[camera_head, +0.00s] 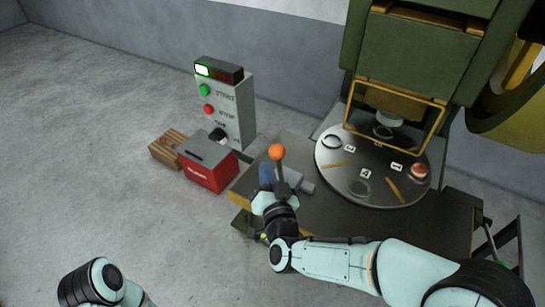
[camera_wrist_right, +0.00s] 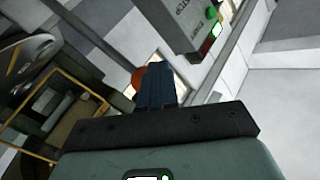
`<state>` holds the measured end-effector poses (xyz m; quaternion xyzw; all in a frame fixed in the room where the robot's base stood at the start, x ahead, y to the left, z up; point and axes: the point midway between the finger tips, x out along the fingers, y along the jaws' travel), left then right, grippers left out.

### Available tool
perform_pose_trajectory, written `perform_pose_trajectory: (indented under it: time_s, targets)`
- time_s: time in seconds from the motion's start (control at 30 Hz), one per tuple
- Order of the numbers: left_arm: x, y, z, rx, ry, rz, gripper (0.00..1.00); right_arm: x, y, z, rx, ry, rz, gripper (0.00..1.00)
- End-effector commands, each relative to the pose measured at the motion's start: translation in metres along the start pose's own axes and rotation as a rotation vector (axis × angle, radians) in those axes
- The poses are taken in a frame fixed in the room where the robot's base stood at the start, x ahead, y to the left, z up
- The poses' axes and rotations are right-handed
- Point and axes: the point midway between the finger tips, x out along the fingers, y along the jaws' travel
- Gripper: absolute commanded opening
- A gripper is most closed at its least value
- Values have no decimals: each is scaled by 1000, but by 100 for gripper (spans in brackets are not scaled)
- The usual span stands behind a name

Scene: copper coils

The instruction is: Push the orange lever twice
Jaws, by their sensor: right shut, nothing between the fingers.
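The lever's round orange knob (camera_head: 277,152) tops a dark upright rod at the front left of the machine's table. My right gripper (camera_head: 267,172) is shut and empty, its bluish fingers just left of the rod and a little below the knob. I cannot tell whether they touch the lever. In the right wrist view, the shut fingers (camera_wrist_right: 154,70) partly hide the orange knob (camera_wrist_right: 138,77). Part of my left arm shows at the bottom left of the head view, but its gripper does not.
A grey control box (camera_head: 236,110) with a lit green lamp stands behind a red box (camera_head: 207,163) and a wooden crate (camera_head: 167,148). A round indexing plate (camera_head: 340,178) lies right of the lever under the green press (camera_head: 415,55). Floor at left is clear.

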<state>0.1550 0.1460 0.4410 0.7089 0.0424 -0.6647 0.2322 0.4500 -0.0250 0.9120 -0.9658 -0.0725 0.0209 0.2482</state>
Motion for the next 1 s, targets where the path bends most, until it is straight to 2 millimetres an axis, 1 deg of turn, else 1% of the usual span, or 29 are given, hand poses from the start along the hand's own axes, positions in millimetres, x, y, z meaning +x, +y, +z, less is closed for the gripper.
perform_pose_trajectory:
  time_s: [0.6,1.0]
  targets:
    - [0,0,0,0,0,0,0,0,0,0,0,0,0,0]
    - [3,-1,0,0,-1,0,0,6,4,-5,0,0,0,0]
